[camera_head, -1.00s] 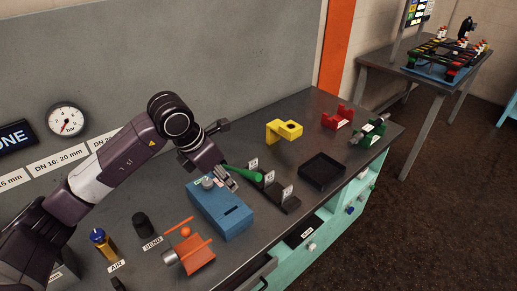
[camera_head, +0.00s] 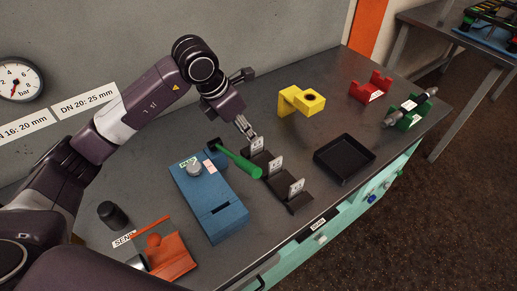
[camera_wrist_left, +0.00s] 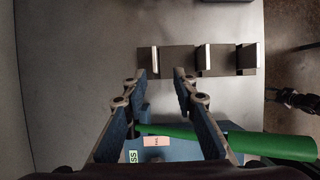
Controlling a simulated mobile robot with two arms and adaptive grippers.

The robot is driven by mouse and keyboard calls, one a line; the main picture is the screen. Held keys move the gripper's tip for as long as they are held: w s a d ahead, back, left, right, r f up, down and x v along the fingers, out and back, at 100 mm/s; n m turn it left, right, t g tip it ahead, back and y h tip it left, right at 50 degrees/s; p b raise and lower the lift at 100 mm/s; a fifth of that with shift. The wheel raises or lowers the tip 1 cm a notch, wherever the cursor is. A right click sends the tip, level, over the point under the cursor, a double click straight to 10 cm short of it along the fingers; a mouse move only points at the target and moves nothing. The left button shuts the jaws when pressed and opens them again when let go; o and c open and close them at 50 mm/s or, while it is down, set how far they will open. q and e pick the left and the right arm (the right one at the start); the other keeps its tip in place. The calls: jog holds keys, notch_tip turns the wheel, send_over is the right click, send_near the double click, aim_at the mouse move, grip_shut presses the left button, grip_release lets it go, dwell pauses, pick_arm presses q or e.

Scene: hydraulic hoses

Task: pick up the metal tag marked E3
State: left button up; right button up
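Three upright metal tags stand in a row in a dark rack (camera_head: 285,193): a back tag (camera_head: 257,144), a middle tag (camera_head: 275,166) and a front tag (camera_head: 296,187). Their markings are too small to read, so I cannot tell which is E3. My left gripper (camera_head: 247,130) is just behind and above the back tag. In the left wrist view my left gripper (camera_wrist_left: 161,76) is open, its fingers either side of the line to the leftmost tag (camera_wrist_left: 155,60); nothing is between them. The tags show there as thin edges. My right gripper is not recognisable.
A green-handled tool (camera_head: 238,161) lies between the blue box (camera_head: 212,205) and the rack. A black tray (camera_head: 344,160) is right of the rack, a yellow bracket (camera_head: 300,101) behind. Red (camera_head: 370,88) and green (camera_head: 408,113) holders stand farther right.

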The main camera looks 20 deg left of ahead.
aim_at(256, 143)
pick_arm(q)
jog(key=x, duration=0.2)
jog(key=p+x, duration=0.1)
jog(key=x, duration=0.2)
jog(key=w+p+x, duration=0.1)
jog(key=x, duration=0.2)
jog(key=shift+a+f, duration=0.1)
jog(key=shift+a, duration=0.05)
jog(key=shift+w+f, duration=0.25)
jog(key=shift+f, duration=0.3)
grip_shut()
